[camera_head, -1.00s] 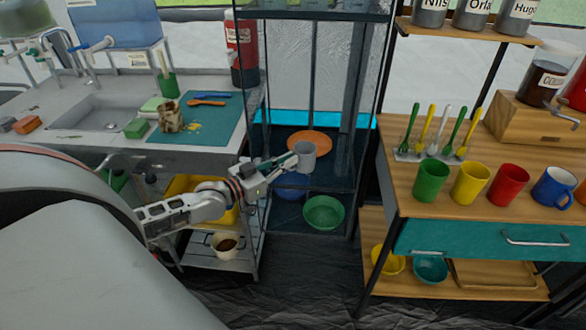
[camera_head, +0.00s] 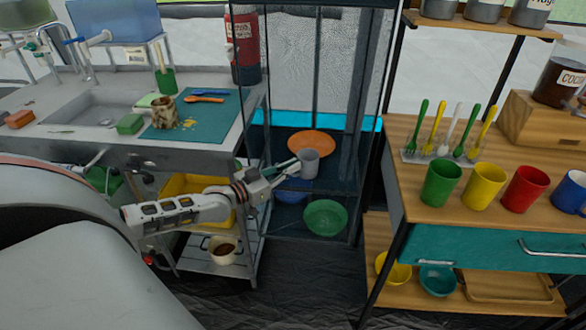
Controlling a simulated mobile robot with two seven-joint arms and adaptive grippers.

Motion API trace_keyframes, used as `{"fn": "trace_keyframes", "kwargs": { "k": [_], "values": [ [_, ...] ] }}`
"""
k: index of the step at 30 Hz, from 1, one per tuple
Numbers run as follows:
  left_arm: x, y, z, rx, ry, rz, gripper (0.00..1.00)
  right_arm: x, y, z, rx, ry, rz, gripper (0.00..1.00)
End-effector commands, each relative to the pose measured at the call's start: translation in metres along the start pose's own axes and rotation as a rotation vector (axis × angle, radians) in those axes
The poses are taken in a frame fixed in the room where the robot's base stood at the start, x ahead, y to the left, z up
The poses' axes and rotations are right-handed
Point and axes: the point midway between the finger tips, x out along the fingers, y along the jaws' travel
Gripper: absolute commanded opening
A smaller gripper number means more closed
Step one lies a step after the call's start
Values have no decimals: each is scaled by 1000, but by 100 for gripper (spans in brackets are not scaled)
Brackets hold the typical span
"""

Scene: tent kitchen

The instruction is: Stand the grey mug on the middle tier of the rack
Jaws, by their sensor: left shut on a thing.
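The grey mug (camera_head: 310,164) is upright at the rack (camera_head: 345,185), in front of an orange plate (camera_head: 312,143) on the rack's middle tier. My left gripper (camera_head: 292,168) comes in from the left and is shut on the mug's left side. I cannot tell whether the mug's base touches the tier. The handle is not clear to see. My right gripper is not in view.
A green bowl (camera_head: 325,217) and a partly hidden blue bowl (camera_head: 292,196) are on the tier below. Left of the rack is the sink counter (camera_head: 75,95); right is a wooden shelf unit (camera_head: 410,135) with several coloured mugs. The middle tier has bare room right of the mug.

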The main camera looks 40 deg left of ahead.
Motion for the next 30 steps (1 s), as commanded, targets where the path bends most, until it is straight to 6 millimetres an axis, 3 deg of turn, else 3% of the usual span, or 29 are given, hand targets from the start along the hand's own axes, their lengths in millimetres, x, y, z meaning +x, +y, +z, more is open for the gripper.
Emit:
{"fn": "trace_keyframes", "kwargs": {
  "k": [9, 12, 24, 30],
  "values": [
    [0, 0, 2, 0, 0, 0, 0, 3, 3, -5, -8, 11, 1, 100],
    [0, 0, 2, 1, 0, 0, 24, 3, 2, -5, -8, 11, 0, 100],
    [0, 0, -4, 2, 2, 0, 24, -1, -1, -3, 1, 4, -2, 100],
    [-20, 0, -2, 1, -2, 0, 24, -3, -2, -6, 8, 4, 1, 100]
  ]
}}
